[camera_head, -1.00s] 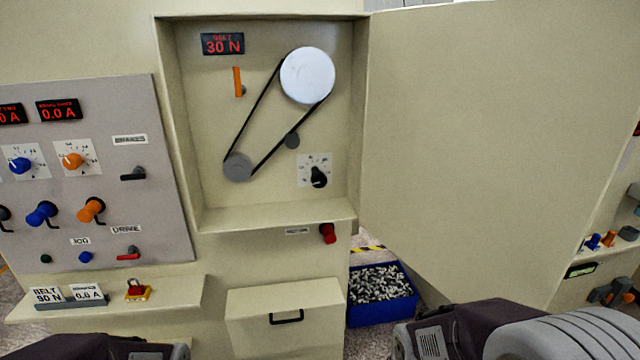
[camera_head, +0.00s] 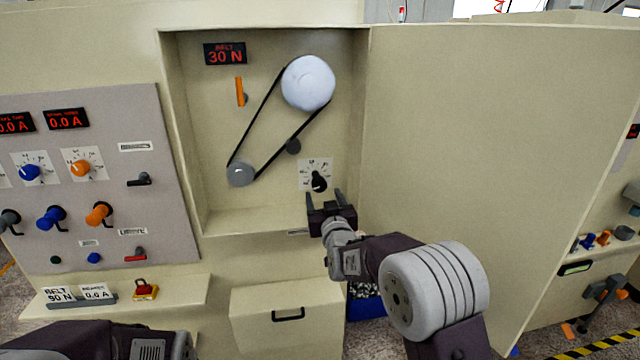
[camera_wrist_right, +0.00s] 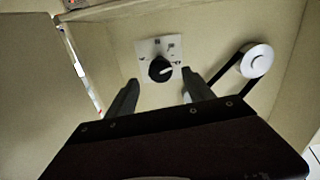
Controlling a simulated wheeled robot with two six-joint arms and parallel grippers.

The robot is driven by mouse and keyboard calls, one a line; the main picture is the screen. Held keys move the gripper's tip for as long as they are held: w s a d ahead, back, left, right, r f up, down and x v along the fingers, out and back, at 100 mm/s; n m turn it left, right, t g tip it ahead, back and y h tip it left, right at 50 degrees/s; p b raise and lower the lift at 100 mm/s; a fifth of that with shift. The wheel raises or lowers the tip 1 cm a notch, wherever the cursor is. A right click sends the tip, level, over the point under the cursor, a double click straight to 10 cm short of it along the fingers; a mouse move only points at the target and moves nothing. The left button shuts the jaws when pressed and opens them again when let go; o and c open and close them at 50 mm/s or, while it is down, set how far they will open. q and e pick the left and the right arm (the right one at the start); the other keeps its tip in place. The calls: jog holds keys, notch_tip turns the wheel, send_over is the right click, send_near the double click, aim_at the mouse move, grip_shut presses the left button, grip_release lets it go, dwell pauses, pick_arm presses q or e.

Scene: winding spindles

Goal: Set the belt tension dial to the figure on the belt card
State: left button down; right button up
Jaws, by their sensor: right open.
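The belt tension dial is a black knob (camera_head: 319,181) on a white scale plate (camera_head: 309,166), low on the right of the recess's back wall. The belt card (camera_head: 59,294) on the ledge at lower left reads BELT 90 N. The red belt display (camera_head: 225,54) reads 30 N. My right gripper (camera_head: 324,199) is open and empty, just below and in front of the knob, apart from it. In the right wrist view the knob (camera_wrist_right: 160,69) shows beyond and between the open fingers (camera_wrist_right: 160,92). My left gripper is not visible; only part of my left arm shows at lower left.
The black belt runs around a large white pulley (camera_head: 308,83) and a small grey pulley (camera_head: 241,173). The open door (camera_head: 480,160) stands right of the recess. The recess's lower sill (camera_head: 260,220) lies below.

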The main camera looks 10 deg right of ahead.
aim_at(320, 188)
jog(key=w+p, duration=0.1)
jog(key=w, duration=0.1)
jog(key=w+p, duration=0.1)
jog(key=w, duration=0.2)
jog(key=shift+w+a, duration=0.2)
jog(key=shift+w, duration=0.15)
jog(key=shift+w+p, duration=0.3)
jog(key=shift+w, duration=0.2)
